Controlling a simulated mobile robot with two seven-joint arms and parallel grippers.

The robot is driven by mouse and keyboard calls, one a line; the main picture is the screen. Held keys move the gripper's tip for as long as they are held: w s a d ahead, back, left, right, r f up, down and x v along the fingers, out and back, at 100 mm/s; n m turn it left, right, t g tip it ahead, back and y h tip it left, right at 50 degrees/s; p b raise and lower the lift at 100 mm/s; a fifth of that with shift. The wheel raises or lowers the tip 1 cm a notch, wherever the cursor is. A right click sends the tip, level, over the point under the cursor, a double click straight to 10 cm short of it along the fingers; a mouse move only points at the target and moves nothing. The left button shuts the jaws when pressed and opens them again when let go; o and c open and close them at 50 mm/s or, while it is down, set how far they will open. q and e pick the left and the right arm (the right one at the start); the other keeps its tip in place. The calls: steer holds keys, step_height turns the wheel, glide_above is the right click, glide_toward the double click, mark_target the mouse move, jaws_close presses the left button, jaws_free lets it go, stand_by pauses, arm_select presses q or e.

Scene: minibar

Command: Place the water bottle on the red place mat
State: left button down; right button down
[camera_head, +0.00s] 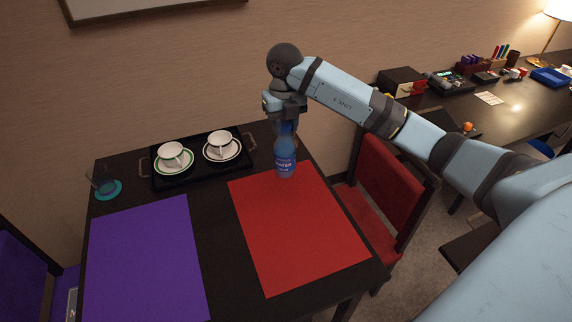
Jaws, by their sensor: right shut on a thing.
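The water bottle (285,160) is blue and clear with a label, and it is upright. My right gripper (286,118) is shut on its top from above. The bottle's base shows at the far edge of the red place mat (298,230); I cannot tell whether it touches the mat or hangs just above it. The red mat lies flat on the right side of the dark table and is otherwise bare. My left gripper is not in view.
A black tray (200,182) with two cups on saucers stands left of the bottle. A glass on a teal coaster (107,190) is at the far left. A purple mat (146,262) lies left of the red one. A red chair (390,190) stands at the right.

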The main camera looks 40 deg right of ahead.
mark_target(285, 161)
step_height(285, 161, down, 12)
steer(key=shift+r, duration=0.15)
steer(key=shift+f, duration=0.35)
steer(key=shift+f, duration=0.15)
steer(key=c, duration=0.8)
jaws_free()
